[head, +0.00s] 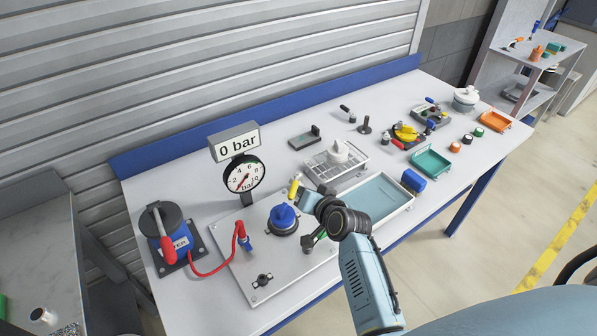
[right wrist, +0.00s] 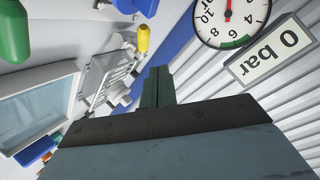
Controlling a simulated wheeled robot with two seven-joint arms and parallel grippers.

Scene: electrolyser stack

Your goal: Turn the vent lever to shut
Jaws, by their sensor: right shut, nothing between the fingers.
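A small lever with a yellow handle (head: 295,186) stands at the back of the grey panel (head: 240,275). I take it for the vent lever, but I can read no label on it. In the right wrist view its yellow handle (right wrist: 143,40) shows just beyond my fingertips, with a gap between. My right gripper (head: 303,192) is close beside the lever, on its right. Its dark fingers (right wrist: 158,72) are shut and empty. The right arm hides part of the panel's right side. My left gripper is out of view.
A blue knob (head: 284,216) stands in front of the lever. The gauge (head: 244,174) and "0 bar" display (head: 235,141) rise behind left. A wire rack (head: 335,160) and a shallow tray (head: 378,215) lie to the right. A red hose (head: 215,270) runs left.

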